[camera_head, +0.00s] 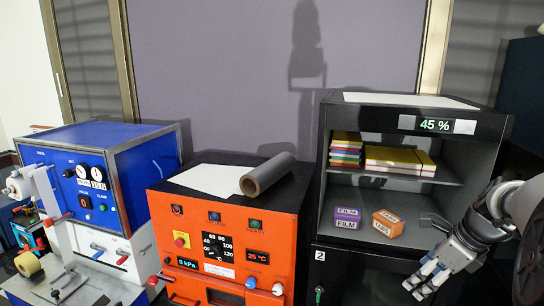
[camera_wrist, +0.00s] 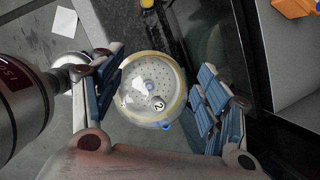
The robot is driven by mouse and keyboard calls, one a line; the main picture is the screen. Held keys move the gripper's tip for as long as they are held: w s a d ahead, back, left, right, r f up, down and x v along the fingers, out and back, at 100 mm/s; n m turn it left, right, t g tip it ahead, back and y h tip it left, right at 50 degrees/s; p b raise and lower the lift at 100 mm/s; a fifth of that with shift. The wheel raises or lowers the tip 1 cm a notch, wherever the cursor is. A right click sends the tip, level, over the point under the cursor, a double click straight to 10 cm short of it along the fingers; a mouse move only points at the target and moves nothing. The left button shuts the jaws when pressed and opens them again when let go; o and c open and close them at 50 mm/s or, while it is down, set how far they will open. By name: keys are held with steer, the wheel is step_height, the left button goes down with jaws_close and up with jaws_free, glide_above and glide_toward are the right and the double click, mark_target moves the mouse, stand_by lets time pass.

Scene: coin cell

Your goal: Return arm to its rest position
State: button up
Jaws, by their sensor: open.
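My gripper (camera_head: 427,277) is at the lower right of the head view, in front of the open dark cabinet (camera_head: 321,170), with its fingers pointing down and to the left. The wrist view shows its two blue-padded fingers spread wide apart. No object is visibly clamped between them. Below and between the fingers, the wrist view shows a round clear-topped vessel (camera_wrist: 150,78) with a perforated plate and a "2" mark. The fingers look apart from it. My arm comes in from the right edge of the head view.
The cabinet holds stacked coloured packs (camera_head: 400,158), a purple film box (camera_head: 346,222) and an orange tabs box (camera_head: 387,223). An orange oven (camera_head: 160,225) with a grey roll (camera_head: 268,173) on top stands at centre. A blue machine (camera_head: 150,152) stands left.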

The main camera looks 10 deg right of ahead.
steer(key=s+a+f+n+b, duration=0.1)
steer(key=a+f+n+b, duration=0.1)
steer(key=a+n+b, duration=0.6)
steer(key=s+a+f+n+b, duration=0.15)
steer(key=a+n, duration=0.45)
steer(key=a, duration=0.6)
steer(key=s+a+f+n+b, duration=0.3)
steer(key=s+f+n+b, duration=0.1)
steer(key=s+f+n, duration=0.2)
steer(key=s+a+f+n+h+b, duration=0.1)
steer(key=s+a+f+n+b, duration=0.3)
steer(key=s+f+n, duration=0.3)
steer(key=s+n, duration=0.2)
steer(key=shift+a+f+n, duration=0.2)
steer(key=shift+a+n, duration=0.1)
steer(key=shift+n, duration=0.1)
